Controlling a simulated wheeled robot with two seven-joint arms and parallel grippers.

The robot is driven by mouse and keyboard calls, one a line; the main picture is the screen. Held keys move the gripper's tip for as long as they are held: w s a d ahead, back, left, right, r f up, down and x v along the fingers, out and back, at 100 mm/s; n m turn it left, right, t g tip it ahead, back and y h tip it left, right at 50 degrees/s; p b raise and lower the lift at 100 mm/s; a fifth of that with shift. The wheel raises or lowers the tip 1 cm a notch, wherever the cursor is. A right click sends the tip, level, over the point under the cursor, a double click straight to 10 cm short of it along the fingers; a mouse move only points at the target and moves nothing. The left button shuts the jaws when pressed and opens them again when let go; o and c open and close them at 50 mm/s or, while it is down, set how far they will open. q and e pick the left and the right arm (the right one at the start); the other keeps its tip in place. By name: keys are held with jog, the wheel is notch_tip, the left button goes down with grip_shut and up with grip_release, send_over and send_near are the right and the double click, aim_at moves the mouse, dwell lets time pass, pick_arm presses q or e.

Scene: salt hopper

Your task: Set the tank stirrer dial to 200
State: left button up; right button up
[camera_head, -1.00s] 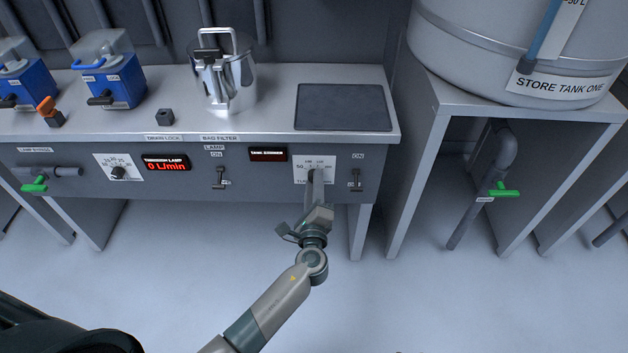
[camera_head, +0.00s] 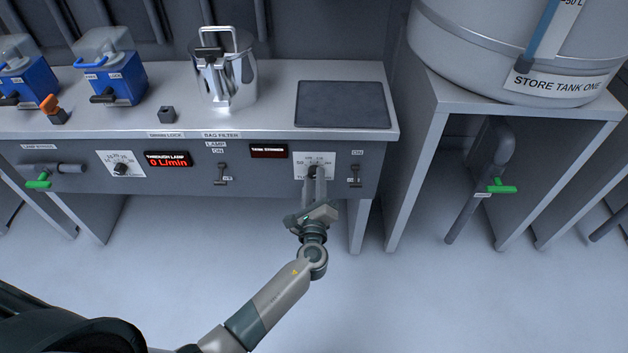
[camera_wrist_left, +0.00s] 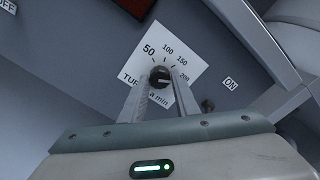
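The tank stirrer dial (camera_head: 312,172) is a small black knob on a white scale plate on the bench's front panel. In the left wrist view the dial (camera_wrist_left: 159,76) sits amid the marks 50, 100, 150 and 200. A light mark shows on its face, but I cannot read its setting surely. My left gripper (camera_head: 313,172) points at the panel with its two fingers apart. In the left wrist view its fingertips (camera_wrist_left: 160,80) are on either side of the knob, with no clear contact. My right gripper is not in view.
A toggle switch (camera_head: 355,175) marked ON sits just right of the scale plate, and a lamp switch (camera_head: 221,174) is farther left. The tank stirrer display (camera_head: 268,151) is above left of the dial. A steel bag filter pot (camera_head: 232,85) stands on the bench.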

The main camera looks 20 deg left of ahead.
pick_arm(q)
jog(key=shift+o, duration=1.4)
jog(key=v, duration=1.7)
jog(key=shift+s, duration=0.25)
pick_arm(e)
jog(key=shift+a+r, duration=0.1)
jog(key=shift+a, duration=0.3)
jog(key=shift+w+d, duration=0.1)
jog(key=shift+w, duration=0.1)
